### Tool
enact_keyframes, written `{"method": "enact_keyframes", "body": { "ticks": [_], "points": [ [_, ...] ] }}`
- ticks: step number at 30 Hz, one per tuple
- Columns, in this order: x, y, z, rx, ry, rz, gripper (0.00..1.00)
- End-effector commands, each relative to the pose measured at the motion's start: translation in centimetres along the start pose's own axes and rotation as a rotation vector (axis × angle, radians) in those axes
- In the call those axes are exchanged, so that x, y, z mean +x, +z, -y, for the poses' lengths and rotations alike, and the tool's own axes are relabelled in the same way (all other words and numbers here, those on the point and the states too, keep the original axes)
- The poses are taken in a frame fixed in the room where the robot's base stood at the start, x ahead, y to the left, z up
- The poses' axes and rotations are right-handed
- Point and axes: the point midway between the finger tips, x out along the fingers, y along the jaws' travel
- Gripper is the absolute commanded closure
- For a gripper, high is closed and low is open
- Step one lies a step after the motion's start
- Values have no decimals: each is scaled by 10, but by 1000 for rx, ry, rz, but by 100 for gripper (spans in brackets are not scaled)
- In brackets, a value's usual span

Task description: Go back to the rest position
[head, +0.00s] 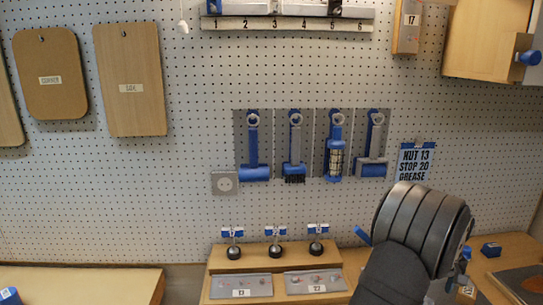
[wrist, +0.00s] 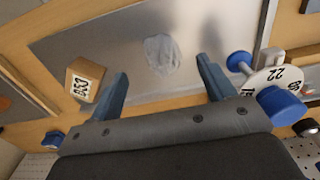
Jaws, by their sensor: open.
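My gripper (wrist: 162,68) is open in the wrist view, with two blue-grey fingers wide apart and nothing between them. Beyond them lies a shiny metal plate (wrist: 100,45) with a pale, crumpled-looking patch (wrist: 161,54) on it. The fingers look apart from both. In the head view my dark arm fills the lower right and hides most of the gripper; a blue finger (head: 362,236) shows at its left side.
In the wrist view a labelled wooden block (wrist: 85,80) is left of the fingers and a white disc marked 22 (wrist: 275,78) right. In the head view blue tools (head: 253,150) hang on the pegboard (head: 120,200), behind small knobbed posts (head: 275,250). A wooden box (head: 490,45) hangs upper right.

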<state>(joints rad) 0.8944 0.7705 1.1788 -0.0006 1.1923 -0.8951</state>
Motion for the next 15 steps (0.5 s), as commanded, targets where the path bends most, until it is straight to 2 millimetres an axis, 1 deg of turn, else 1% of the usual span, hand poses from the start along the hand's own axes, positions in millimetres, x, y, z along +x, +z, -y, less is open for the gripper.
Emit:
{"method": "enact_keyframes", "body": {
  "ticks": [1, 3, 15],
  "points": [
    [-7, 10, -2, 5, 2, -1, 25],
    [-14, 22, -5, 4, 2, -1, 25],
    [-55, 90, -17, 4, 2, -1, 25]
  ]
}}
